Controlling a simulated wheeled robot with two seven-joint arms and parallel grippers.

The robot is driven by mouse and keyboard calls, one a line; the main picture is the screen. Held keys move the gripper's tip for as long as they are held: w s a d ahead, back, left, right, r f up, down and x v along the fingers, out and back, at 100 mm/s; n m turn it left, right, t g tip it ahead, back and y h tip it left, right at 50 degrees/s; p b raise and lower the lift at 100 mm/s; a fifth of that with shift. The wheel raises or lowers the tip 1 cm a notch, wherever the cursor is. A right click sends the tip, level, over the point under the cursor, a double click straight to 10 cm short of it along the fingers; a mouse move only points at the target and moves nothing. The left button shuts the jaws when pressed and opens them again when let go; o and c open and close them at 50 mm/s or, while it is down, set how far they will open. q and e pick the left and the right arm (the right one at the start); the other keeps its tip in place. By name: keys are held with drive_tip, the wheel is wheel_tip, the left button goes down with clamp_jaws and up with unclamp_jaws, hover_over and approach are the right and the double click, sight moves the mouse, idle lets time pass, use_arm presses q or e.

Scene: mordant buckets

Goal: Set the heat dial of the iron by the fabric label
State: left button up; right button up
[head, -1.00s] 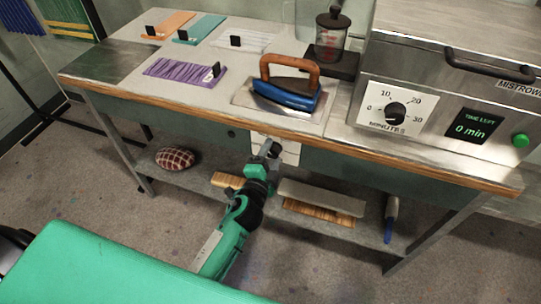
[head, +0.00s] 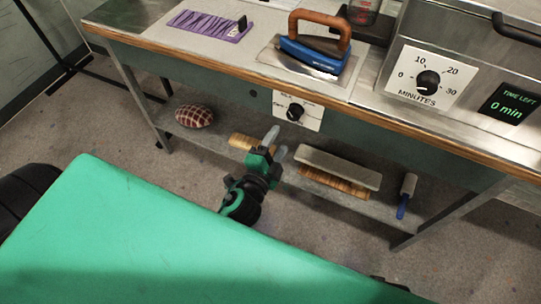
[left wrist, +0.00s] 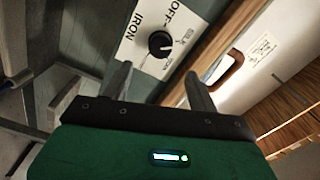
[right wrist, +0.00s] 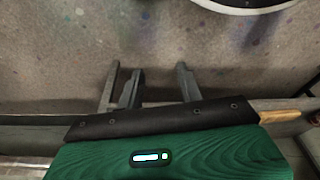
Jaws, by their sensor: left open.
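The iron's heat dial (head: 295,111) is a black knob on a white plate on the table's front. In the left wrist view the knob (left wrist: 161,44) shows beside the words IRON, OFF and SILK; its exact setting is too small to read surely. My left gripper (head: 275,143) is open and empty, below and in front of the dial. The blue iron (head: 306,58) with a brown handle stands on a plate on the table. My right gripper (right wrist: 150,88) is open and empty above the floor.
A press with a minutes dial (head: 428,80) and a display reading 0 min (head: 507,105) stands at the right. The lower shelf holds a checked cushion (head: 195,116), a padded board (head: 338,167) and a blue-handled tool (head: 405,196).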

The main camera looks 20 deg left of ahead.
use_arm(q)
drive_tip(key=shift+s+b, duration=0.3)
drive_tip(key=shift+s, duration=1.65)
use_arm(e)
drive_tip(key=shift+w+r, duration=0.15)
drive_tip(key=shift+r, duration=0.65)
